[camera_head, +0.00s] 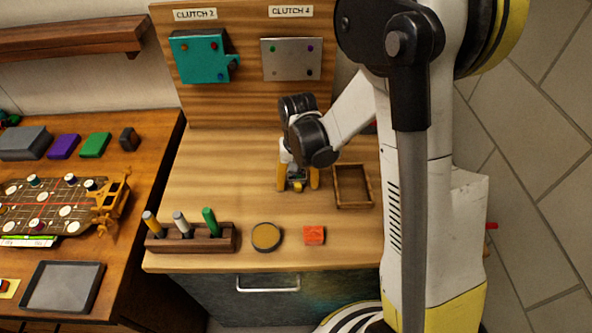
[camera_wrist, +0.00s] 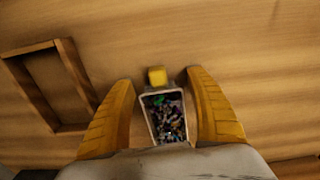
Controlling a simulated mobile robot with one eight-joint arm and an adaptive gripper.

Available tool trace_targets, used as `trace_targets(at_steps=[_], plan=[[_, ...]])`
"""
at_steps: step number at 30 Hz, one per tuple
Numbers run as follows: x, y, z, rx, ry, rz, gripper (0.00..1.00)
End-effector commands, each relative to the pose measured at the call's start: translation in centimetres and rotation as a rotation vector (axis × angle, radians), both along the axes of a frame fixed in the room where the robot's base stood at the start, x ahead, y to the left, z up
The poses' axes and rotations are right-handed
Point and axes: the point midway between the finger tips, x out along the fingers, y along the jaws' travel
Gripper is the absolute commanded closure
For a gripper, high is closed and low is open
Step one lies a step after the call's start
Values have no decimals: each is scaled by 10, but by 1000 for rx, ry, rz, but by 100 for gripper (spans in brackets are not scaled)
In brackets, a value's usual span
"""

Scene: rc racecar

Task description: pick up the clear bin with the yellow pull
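The small clear bin (camera_wrist: 166,118) stands on the wooden bench top, filled with small mixed coloured parts. Its yellow pull (camera_wrist: 157,76) points away from my palm in the wrist view. My gripper (camera_wrist: 159,82) is open, with one yellow finger on each side of the bin. In the head view my gripper (camera_head: 298,186) points down at the bench, and the bin shows only partly between its fingers. The fingers are close to the bin's sides, but I see no clear grip on it. The bin's lower part is hidden.
An empty wooden tray (camera_head: 353,204) lies close beside my gripper. Nearer the front edge are a pen rack (camera_head: 192,246), a round tin (camera_head: 266,237) and an orange-red block (camera_head: 314,235). An upright wooden panel (camera_head: 250,105) stands behind.

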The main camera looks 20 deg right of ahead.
Motion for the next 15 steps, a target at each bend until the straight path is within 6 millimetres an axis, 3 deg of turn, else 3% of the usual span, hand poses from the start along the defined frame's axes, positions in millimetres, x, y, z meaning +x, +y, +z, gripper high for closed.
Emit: trace_targets(at_steps=[1,3,5,15], plan=[[0,0,0,0,0,0,53],[0,0,0,0,0,0,74],[0,0,0,0,0,0,90],[0,0,1,0,0,0,90]])
